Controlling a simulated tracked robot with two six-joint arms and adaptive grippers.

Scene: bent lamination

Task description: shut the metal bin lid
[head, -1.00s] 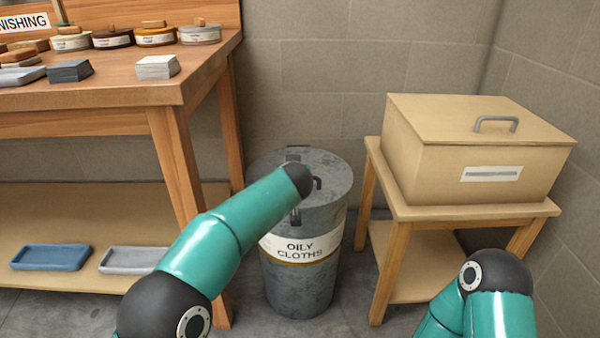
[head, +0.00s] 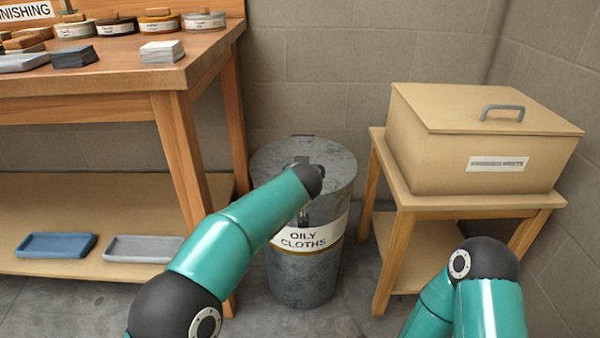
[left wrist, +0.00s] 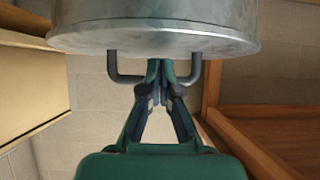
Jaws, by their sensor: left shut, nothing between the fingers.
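The grey metal bin (head: 300,277), labelled "OILY CLOTHS", stands on the floor between the bench and the side table. Its round lid (head: 335,160) looks flat on top in the head view, but my arm covers part of it. In the left wrist view the metal rim (left wrist: 150,40) is at the top, with a dark U-shaped handle (left wrist: 197,72) below it. My left gripper (left wrist: 158,65) is shut and empty, its fingertips overlapping the handle between its two posts. I cannot tell whether they touch it. My right gripper is out of view.
A wooden bench (head: 120,85) with tins and blocks stands left of the bin. Its low shelf holds a blue tray (head: 55,245) and a grey tray (head: 143,249). A tan box (head: 440,150) sits on a small wooden table (head: 405,200) to the right. A block wall is behind.

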